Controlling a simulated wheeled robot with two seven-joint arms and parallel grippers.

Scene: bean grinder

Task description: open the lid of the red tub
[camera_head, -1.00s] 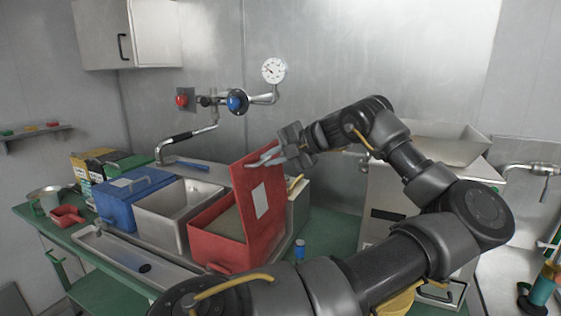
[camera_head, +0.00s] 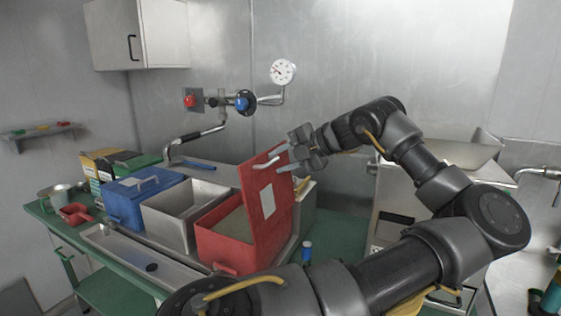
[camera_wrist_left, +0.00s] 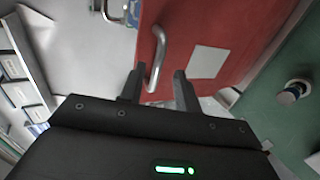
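The red tub (camera_head: 222,243) stands at the right end of the row of bins on the bench. Its red lid (camera_head: 281,215) is raised, standing roughly upright at the tub's right edge, and the tub's inside shows. The lid has a pale label and a metal handle (camera_head: 266,163) near its top edge. My left gripper (camera_head: 280,157) is at the lid's top, beside the handle. In the left wrist view its two fingers (camera_wrist_left: 156,85) are apart, with the handle (camera_wrist_left: 157,55) just ahead of and between them; contact is unclear. My right gripper is out of view.
An open steel bin (camera_head: 178,227) and a blue lidded tub (camera_head: 130,206) stand left of the red tub. Pipes with a blue valve (camera_head: 243,101) are on the wall behind. A small blue-capped bottle (camera_head: 307,252) stands right of the tub.

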